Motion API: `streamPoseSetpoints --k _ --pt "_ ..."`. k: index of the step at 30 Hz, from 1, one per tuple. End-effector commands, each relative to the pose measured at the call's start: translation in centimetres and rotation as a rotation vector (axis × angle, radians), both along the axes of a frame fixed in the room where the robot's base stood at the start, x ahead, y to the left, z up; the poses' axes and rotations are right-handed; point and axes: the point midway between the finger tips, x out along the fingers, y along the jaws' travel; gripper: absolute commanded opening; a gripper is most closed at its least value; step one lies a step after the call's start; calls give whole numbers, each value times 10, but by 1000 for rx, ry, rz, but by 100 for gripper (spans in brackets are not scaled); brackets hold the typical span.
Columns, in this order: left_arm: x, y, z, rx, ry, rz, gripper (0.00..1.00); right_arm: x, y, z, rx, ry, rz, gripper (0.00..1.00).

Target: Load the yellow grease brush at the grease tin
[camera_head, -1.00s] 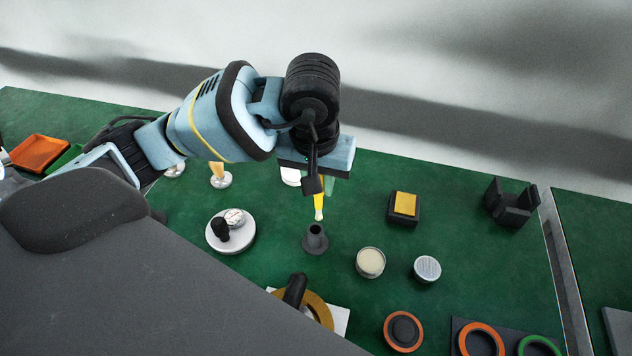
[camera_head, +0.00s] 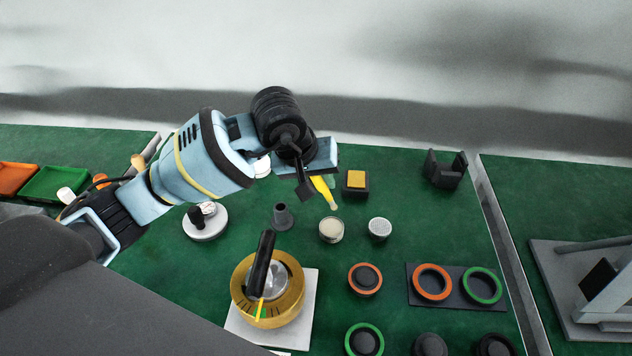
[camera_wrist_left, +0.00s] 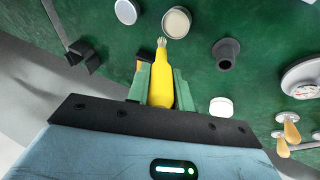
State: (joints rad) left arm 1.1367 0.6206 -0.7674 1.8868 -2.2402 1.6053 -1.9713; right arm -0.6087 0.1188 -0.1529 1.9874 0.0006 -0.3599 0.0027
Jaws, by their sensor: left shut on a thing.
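My left gripper (camera_head: 308,186) is shut on the yellow grease brush (camera_head: 325,193); its fingers hide part of the handle in the head view. In the left wrist view the brush (camera_wrist_left: 161,84) sits between the two green fingers, its pale bristle tip pointing away from the gripper. The grease tin (camera_head: 331,230), a round metal tin with a cream-coloured fill, stands on the green table. In the left wrist view the tin (camera_wrist_left: 176,22) lies just beyond the bristles. The brush is tilted above the table, with its tip short of the tin in the head view. My right gripper is out of view.
A dark flared holder (camera_head: 283,216) stands empty left of the tin. A grey-topped round tin (camera_head: 379,228) stands to its right, and a black block with a yellow top (camera_head: 356,183) behind. A brass ring assembly (camera_head: 270,300) with a black handle is in front.

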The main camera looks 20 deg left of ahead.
Motion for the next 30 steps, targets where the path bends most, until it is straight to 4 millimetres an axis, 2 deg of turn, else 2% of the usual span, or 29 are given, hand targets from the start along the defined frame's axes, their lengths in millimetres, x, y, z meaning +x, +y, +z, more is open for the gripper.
streamPoseSetpoints --k 11,23,30 --pt "0 0 -10 0 3 0 0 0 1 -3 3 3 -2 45" --pt "-1 0 -47 0 5 -1 0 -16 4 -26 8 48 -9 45" --pt "0 0 -60 1 1 0 0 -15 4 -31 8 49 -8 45"
